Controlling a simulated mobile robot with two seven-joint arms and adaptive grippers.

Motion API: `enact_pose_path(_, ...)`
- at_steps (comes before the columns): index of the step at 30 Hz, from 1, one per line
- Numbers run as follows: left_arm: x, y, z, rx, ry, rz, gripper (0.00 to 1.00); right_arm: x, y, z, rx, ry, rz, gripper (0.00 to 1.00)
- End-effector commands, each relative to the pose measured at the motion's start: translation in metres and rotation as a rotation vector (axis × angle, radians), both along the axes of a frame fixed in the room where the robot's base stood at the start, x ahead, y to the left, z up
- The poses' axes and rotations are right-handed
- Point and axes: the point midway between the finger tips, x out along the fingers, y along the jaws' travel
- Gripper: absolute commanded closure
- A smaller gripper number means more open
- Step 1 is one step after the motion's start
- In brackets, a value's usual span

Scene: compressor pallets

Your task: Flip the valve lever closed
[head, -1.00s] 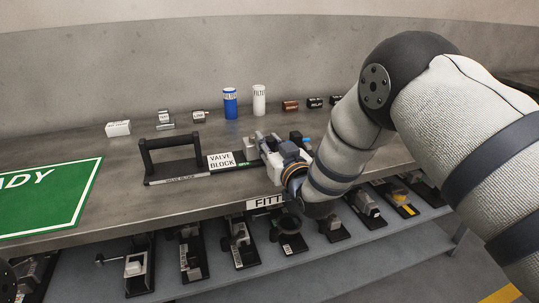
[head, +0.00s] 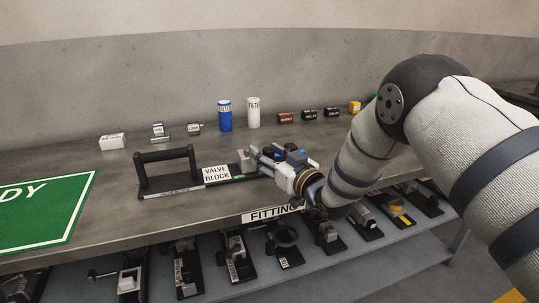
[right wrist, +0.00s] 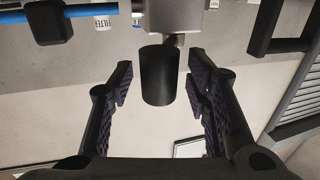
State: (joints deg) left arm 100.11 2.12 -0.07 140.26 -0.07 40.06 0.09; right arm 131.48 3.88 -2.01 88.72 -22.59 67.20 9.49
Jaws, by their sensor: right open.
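The valve block fixture stands on the bench beside the white "VALVE BLOCK" label (head: 216,173); a small grey block (head: 243,157) shows on it. My right gripper (head: 262,160) is just right of this block, with fingers pointing left. In the right wrist view its fingers are open, and a black cylinder (right wrist: 157,78) below a grey metal part stands between them, apart from both pads. I cannot tell whether this cylinder is the lever's grip. A blue bar (right wrist: 80,11) crosses the upper left of that view. The lever's position is not clear in the head view. My left gripper is out of view.
A black handled frame (head: 168,172) and a green sign (head: 45,210) lie to the left. A blue can (head: 225,116), a white can (head: 254,112) and small boxes stand at the back. A lower shelf (head: 350,262) holds several fixtures.

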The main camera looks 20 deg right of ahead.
Motion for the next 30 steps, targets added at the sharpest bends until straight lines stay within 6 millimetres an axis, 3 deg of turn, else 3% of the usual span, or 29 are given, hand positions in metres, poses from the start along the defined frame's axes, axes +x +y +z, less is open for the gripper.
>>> enact_pose_path(4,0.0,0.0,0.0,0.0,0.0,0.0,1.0,-0.019,-0.006,-0.001,0.0,0.004,-0.001,0.56)
enact_pose_path(12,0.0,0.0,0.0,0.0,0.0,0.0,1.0,-0.087,-0.026,-0.001,0.001,0.004,-0.002,0.56)
enact_pose_path(15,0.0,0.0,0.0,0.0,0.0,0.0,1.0,-0.104,-0.031,0.0,0.0,0.002,-0.001,0.56)
enact_pose_path(20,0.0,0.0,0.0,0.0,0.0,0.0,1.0,-0.115,-0.034,0.0,0.0,0.001,0.0,0.56)
enact_pose_path(30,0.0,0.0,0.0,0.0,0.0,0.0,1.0,-0.115,-0.034,0.0,0.0,0.001,0.0,0.56)
